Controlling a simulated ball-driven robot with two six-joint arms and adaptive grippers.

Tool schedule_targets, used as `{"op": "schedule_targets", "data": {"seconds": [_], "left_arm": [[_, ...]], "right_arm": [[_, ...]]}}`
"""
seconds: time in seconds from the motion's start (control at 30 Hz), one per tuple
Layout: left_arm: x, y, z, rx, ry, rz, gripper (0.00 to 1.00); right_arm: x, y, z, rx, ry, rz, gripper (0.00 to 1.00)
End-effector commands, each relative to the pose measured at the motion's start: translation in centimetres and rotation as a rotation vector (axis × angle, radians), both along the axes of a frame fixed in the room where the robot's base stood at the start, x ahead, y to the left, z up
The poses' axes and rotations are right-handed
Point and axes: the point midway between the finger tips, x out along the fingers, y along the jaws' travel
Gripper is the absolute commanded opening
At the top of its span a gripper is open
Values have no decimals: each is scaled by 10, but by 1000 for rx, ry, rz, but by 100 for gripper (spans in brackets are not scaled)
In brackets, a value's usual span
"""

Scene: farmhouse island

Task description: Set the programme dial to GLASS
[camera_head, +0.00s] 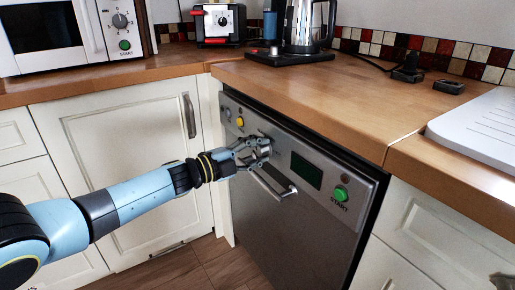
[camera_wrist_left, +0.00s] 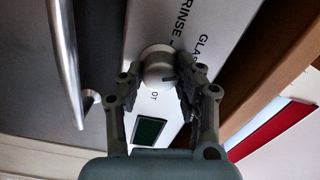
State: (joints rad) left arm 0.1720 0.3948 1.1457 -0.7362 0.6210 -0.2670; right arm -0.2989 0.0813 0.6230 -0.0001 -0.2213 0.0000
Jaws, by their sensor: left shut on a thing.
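The dishwasher (camera_head: 262,225) has a grey control panel, and its programme dial is mostly hidden behind my left gripper (camera_head: 262,150) in the head view. In the left wrist view the dial (camera_wrist_left: 157,64) is a round pale knob. My left gripper (camera_wrist_left: 160,76) has one finger on each side of it and is shut on it. The printed words RINSE and part of GLASS show beside the knob, and the letters OT show below it. A small dark mark shows on the knob's right side; I cannot tell which label it points to. My right gripper is not in view.
The dishwasher's bar handle (camera_head: 272,186) lies just below the gripper. A dark display (camera_head: 306,172) and green START button (camera_head: 341,194) are to the right, a yellow button (camera_head: 240,122) to the left. The wooden worktop (camera_head: 310,95) overhangs the panel.

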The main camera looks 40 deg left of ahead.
Motion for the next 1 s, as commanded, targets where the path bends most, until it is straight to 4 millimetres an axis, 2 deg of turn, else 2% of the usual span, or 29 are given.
{"op": "schedule_targets", "data": {"seconds": [0.57,0.6,0.7,0.77,1.0], "left_arm": [[0,1,-1,-32,16,1,2],[0,1,-1,-32,16,1,36],[0,1,-1,-32,16,1,49],[0,1,-1,-33,15,2,57],[0,0,0,-32,15,1,57]], "right_arm": [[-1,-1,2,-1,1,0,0],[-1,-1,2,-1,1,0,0],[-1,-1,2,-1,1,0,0],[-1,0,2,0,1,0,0],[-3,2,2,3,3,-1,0]]}}
